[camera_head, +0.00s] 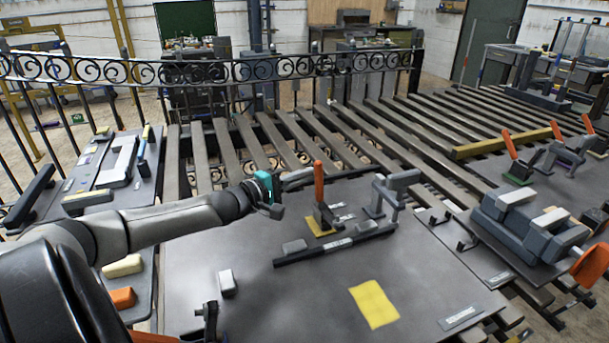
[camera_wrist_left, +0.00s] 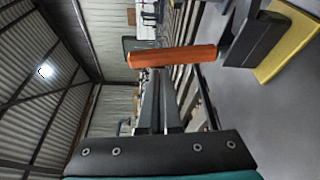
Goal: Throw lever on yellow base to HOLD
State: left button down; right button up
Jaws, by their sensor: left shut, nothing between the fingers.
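The lever with an orange handle (camera_head: 319,182) stands nearly upright on a yellow base (camera_head: 318,226) on the grey table. Small light labels (camera_head: 345,217) lie beside it, too small to read. My left gripper (camera_head: 309,176) is shut and empty, its tips close to the left side of the handle. In the left wrist view the orange handle (camera_wrist_left: 172,56) crosses beyond the tips of my shut fingers (camera_wrist_left: 160,105), and the yellow base (camera_wrist_left: 290,45) is at upper right. I cannot tell whether the fingers touch the handle. My right gripper is not in view.
A grey clamp-like fixture (camera_head: 393,193) stands right of the lever. A dark bar (camera_head: 335,246) lies in front of it. A yellow square (camera_head: 374,304) lies near the table's front. More orange-handled levers (camera_head: 515,155) are at right. A scroll railing (camera_head: 220,72) runs behind.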

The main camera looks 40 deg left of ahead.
pick_arm(q)
jog(key=d+m+p, duration=0.1)
jog(key=s+m+p, duration=0.1)
jog(key=p, duration=0.1)
jog(key=d+m+t+p, duration=0.1)
jog(key=shift+s+d+r+p, duration=0.15)
jog(key=shift+d+r+p, duration=0.15)
jog(key=shift+r, duration=0.05)
jog(key=shift+s+d+f+m+h+p, duration=0.1)
jog(key=shift+s+d+m+h+p, duration=0.25)
jog(key=shift+d+p, duration=0.25)
jog(key=s+a+f+p, duration=0.1)
jog(key=s+a+p, duration=0.1)
jog(key=s, duration=1.3)
jog(key=shift+a+p, duration=0.15)
jog(key=shift+p, duration=0.4)
